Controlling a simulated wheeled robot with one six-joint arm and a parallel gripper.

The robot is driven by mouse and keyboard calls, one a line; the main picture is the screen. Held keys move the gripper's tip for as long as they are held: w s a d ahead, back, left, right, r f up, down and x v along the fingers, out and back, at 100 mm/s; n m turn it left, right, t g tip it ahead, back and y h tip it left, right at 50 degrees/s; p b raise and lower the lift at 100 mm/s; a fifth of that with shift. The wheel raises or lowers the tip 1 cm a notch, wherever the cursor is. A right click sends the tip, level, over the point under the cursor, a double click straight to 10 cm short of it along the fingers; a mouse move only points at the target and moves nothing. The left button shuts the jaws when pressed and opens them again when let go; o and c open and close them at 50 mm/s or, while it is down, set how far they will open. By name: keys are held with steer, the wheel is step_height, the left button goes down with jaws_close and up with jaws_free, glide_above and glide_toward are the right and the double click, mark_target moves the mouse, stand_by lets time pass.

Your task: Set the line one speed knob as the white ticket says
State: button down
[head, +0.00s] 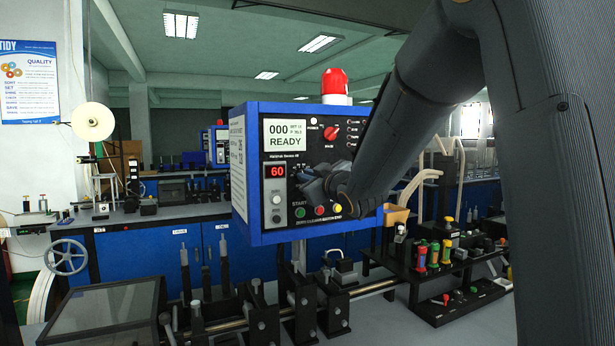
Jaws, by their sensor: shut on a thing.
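The blue control box (255,112) stands in the middle, its white-lettered dark front facing me. My gripper (318,190) is at the lower middle of this front, shut on what seems to be a panel knob; the jaws and my arm hide it, so its pointer and scale cannot be read. A red number display (275,171) left of the gripper reads 60. A white screen (285,135) above reads 000 and READY, with small text too fine to read. A white printed sheet (238,165) is on the box's left side; its text is not legible. I cannot make out which paper is the ticket.
A red knob (331,133) sits above my gripper, and a pale round button (277,198) to its left. Green (300,212) and red (320,211) buttons lie just below. A red beacon (335,82) tops the box. A black rack (440,310) stands at right.

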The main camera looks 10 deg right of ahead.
steer(key=shift+d+m+p, duration=0.15)
steer(key=shift+m+p, duration=1.05)
steer(key=shift+m, duration=3)
steer(key=c, duration=1.8)
jaws_free()
steer(key=shift+c, duration=0.2)
steer(key=s+d+b, duration=0.1)
steer(key=s+b, duration=0.1)
steer(key=s, duration=0.5)
steer(key=shift+s+d, duration=0.25)
steer(key=shift+s, duration=0.05)
